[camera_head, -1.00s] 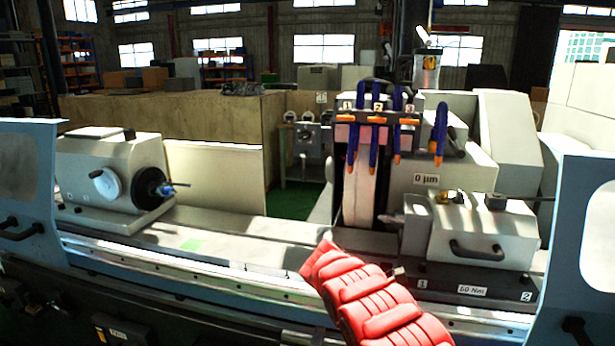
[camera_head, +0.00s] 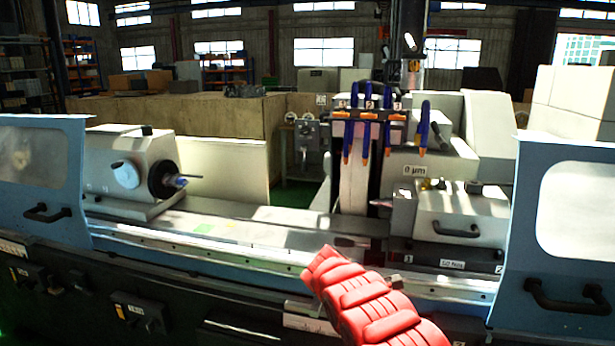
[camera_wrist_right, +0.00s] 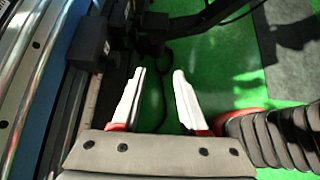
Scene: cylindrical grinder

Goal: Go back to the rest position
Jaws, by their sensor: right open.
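My right gripper (camera_wrist_right: 159,72) shows in the right wrist view. Its two white fingers are apart with nothing between them, above a green floor. In the head view a red padded part of my arm reaches up from the bottom, in front of the grinder; no fingers can be made out there. My left gripper is in neither view. The cylindrical grinder (camera_head: 265,240) stands ahead, with its workhead (camera_head: 125,170) at left and its tailstock (camera_head: 460,210) at right.
Blue doors with windows stand at the left (camera_head: 40,185) and right (camera_head: 565,240) of the grinder, slid apart. In the wrist view the machine's edge (camera_wrist_right: 40,75) and dark fittings (camera_wrist_right: 92,52) lie left of the fingers. Green floor (camera_wrist_right: 215,70) is open beyond them.

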